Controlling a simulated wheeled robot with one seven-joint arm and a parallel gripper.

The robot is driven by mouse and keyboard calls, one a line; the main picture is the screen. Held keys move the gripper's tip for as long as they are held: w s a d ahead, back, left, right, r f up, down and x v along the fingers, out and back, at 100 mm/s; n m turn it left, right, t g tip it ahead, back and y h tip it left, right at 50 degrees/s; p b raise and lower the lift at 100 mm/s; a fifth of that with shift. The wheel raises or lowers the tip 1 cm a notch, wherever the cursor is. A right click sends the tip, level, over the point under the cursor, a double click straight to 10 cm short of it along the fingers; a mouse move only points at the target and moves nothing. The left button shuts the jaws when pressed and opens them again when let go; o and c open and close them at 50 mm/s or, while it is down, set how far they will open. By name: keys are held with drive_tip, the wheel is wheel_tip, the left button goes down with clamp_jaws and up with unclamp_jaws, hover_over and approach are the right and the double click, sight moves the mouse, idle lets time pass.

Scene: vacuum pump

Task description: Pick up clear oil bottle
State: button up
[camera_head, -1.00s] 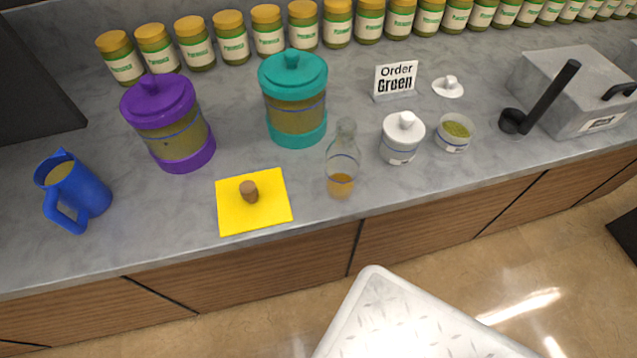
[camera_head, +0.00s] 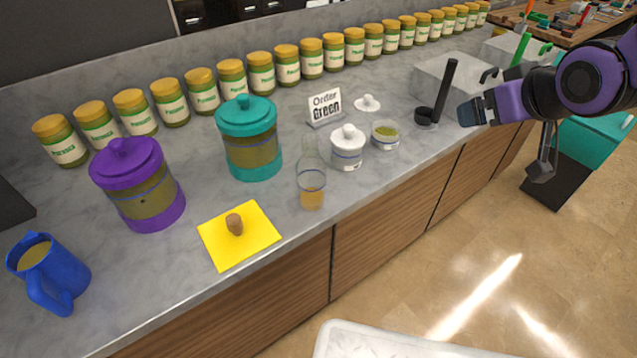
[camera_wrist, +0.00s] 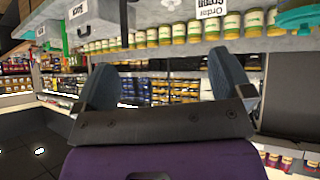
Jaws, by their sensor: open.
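The clear oil bottle (camera_head: 311,186) stands upright on the grey counter, near its front edge, with amber oil in its lower part. A brown cork (camera_head: 235,223) rests on a yellow square (camera_head: 252,250) to the left of the bottle. My gripper (camera_head: 468,112) is at the right in the head view, over the counter's front side near the black ladle, well apart from the bottle. In the wrist view my gripper (camera_wrist: 172,92) shows two spread fingers with nothing between them. The bottle cannot be made out in the wrist view.
A teal canister (camera_head: 250,150), a purple canister (camera_head: 140,190) and a blue pitcher (camera_head: 52,275) stand left. An "Order Green" sign (camera_head: 325,106) is behind.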

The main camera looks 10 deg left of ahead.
drive_tip(key=a+f+n+y, duration=0.4)
drive_tip(key=a+f, duration=0.5)
drive_tip(key=a, duration=0.3)
drive_tip(key=n+g+y, duration=0.2)
drive_tip(key=y, duration=0.2)
approach(311, 171)
wheel_tip(311, 171, down, 3)
drive_tip(key=w, duration=0.3)
drive_tip(key=x, duration=1)
drive_tip(key=shift+s+a+f, duration=0.1)
drive_tip(key=shift+a, duration=0.3)
drive_tip(key=shift+y, duration=0.3)
drive_tip(key=c, duration=1.2)
